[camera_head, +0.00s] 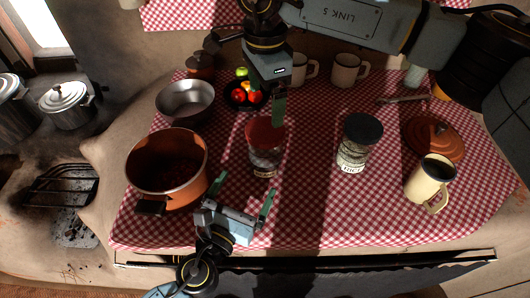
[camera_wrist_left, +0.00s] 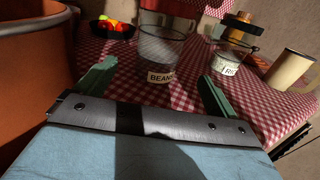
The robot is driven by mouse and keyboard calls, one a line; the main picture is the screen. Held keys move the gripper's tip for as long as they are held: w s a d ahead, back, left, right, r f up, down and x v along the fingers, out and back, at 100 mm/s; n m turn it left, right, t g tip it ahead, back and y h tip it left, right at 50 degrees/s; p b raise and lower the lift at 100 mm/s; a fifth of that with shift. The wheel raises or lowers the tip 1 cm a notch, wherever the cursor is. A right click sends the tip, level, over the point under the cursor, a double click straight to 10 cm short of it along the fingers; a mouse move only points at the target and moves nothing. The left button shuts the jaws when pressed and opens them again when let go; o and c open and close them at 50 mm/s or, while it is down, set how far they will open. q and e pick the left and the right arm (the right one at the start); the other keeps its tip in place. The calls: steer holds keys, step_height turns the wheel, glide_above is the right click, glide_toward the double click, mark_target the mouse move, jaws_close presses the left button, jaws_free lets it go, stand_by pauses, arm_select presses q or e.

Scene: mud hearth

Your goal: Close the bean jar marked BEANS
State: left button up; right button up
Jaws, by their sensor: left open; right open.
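The glass bean jar (camera_head: 264,158) stands upright on the checkered cloth, and its BEANS label also shows in the left wrist view (camera_wrist_left: 160,77). A reddish round top (camera_head: 265,133) shows at its mouth in the head view; I cannot tell whether it is a seated lid. My left gripper (camera_head: 244,192) is open and empty, low in front of the jar; both its fingers show in the left wrist view (camera_wrist_left: 156,78), apart from the jar. My right gripper (camera_head: 278,118) is open and points down at the jar's top; one finger shows, the other is hidden.
An orange pot (camera_head: 150,170) stands close left of my left gripper. A dark-lidded jar (camera_head: 353,155), a cream mug (camera_head: 428,178) and an orange lid (camera_head: 440,140) are to the right. A steel bowl (camera_head: 185,98) and fruit plate lie behind. The cloth between the jars is clear.

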mark_target(265, 129)
arm_select(q)
steer(key=x, duration=1.1)
arm_select(e)
steer(key=shift+o, duration=0.2)
arm_select(q)
steer(key=c, duration=1.8)
steer(key=shift+c, duration=0.7)
arm_select(e)
steer(key=shift+n, duration=0.7)
steer(key=n, duration=0.3)
steer(key=shift+f, duration=4.05)
